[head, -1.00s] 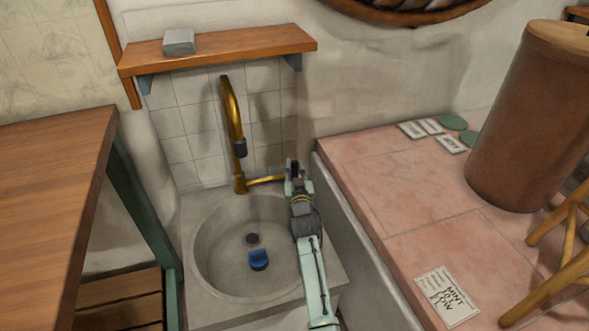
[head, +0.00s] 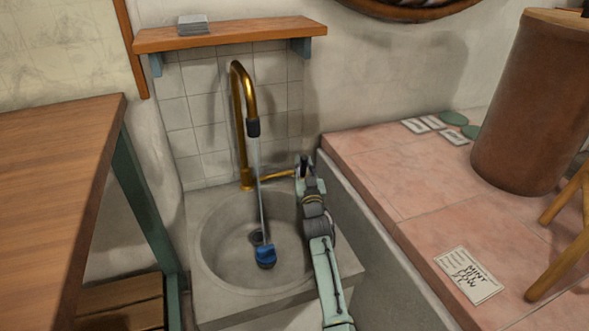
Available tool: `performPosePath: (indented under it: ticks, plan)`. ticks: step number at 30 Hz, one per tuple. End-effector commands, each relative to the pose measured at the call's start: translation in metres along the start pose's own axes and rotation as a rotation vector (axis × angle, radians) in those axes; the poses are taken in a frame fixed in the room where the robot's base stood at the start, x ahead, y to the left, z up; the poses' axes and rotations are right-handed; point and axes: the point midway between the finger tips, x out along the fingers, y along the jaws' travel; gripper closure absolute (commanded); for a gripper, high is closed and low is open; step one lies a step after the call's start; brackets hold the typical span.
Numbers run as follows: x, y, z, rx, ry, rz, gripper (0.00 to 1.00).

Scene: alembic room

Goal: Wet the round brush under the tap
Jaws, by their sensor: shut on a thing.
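The brass tap (head: 240,135) rises behind the round grey basin (head: 214,262), with a dark nozzle at its spout. A thin stream of water (head: 260,190) falls from the nozzle into the basin. A small blue object (head: 265,257), which looks like the round brush, lies in the basin just in front of the drain (head: 257,237). The stream comes down at its back edge. My gripper (head: 303,165) is shut on the end of the brass tap lever (head: 278,176), right of the spout. My arm hides part of the basin's right rim.
A wooden shelf (head: 235,36) with a grey block (head: 193,24) hangs above the tap. A wooden table (head: 50,200) stands at left. At right, a pink tiled counter (head: 400,185) holds cards and a large brown container (head: 530,110).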

Motion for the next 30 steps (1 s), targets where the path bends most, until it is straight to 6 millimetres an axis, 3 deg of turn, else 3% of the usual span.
performPosePath:
  ticks: [4, 15, 16, 24, 30]
  plan:
    - [-0.0026, 0.0114, -0.0016, 0.0, 0.018, 0.003, 1.0]
    - [-0.0031, 0.0113, -0.0022, 0.002, 0.022, 0.001, 1.0]
    - [-0.0031, 0.0113, -0.0022, 0.002, 0.022, 0.001, 0.79]
    - [-0.0032, 0.0105, -0.0017, 0.002, 0.021, 0.0, 0.61]
    - [-0.0032, 0.0102, -0.0014, 0.003, 0.02, 0.0, 0.59]
